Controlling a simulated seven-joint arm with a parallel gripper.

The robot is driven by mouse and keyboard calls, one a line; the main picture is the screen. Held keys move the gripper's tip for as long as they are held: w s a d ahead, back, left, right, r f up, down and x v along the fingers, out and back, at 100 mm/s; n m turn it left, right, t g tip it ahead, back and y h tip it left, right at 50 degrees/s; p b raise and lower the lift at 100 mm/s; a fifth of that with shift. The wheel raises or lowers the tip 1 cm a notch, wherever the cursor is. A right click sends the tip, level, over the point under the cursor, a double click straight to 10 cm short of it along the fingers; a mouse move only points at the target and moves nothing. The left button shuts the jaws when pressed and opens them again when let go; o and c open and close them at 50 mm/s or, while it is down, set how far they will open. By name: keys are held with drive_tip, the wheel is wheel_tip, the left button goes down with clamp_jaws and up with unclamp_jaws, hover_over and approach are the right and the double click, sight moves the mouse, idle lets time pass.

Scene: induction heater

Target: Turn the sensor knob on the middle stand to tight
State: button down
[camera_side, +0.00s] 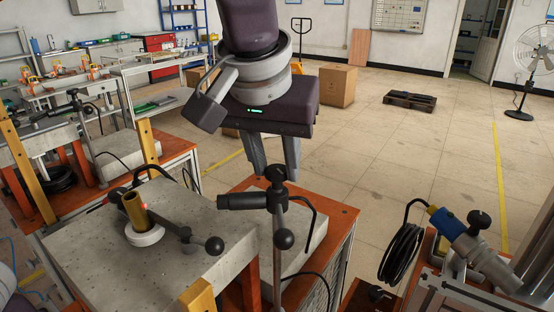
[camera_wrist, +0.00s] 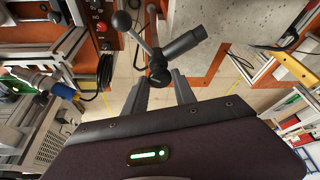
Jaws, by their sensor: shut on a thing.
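The middle stand (camera_side: 279,255) is a thin upright pole with a dark clamp head. A black sensor cylinder (camera_side: 238,201) points left from the head; it also shows in the wrist view (camera_wrist: 184,44). The small dark sensor knob (camera_side: 275,174) sits on top of the head, and in the wrist view it lies between my fingertips (camera_wrist: 159,70). My gripper (camera_side: 280,181) points down from above, its grey fingers shut on the knob from both sides. The fingers partly hide the knob, so its exact turn cannot be told.
A ball-ended handle (camera_side: 285,239) hangs below the clamp head. At left, a grey slab (camera_side: 90,245) carries a brass cylinder (camera_side: 135,210) in a white ring, with another ball-ended arm (camera_side: 214,245) beside it. A cable coil (camera_side: 401,253) and blue-yellow connector stand at right.

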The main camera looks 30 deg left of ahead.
drive_tip(key=m, duration=0.2)
drive_tip(key=m+h, duration=0.1)
drive_tip(key=m, duration=0.1)
drive_tip(key=m+h, duration=0.1)
drive_tip(key=m, duration=0.1)
drive_tip(key=shift+a, duration=0.35)
drive_tip(key=m+h, duration=0.1)
drive_tip(key=m, duration=0.2)
drive_tip(key=m+h, duration=0.1)
drive_tip(key=m, duration=0.2)
drive_tip(key=shift+w+a+g, duration=0.1)
drive_tip(key=shift+w+g, duration=0.05)
drive_tip(key=shift+g, duration=0.25)
drive_tip(key=shift+m+h, duration=0.3)
drive_tip(key=c, duration=1)
unclamp_jaws()
drive_tip(key=v, duration=0.7)
drive_tip(key=shift+r, duration=0.1)
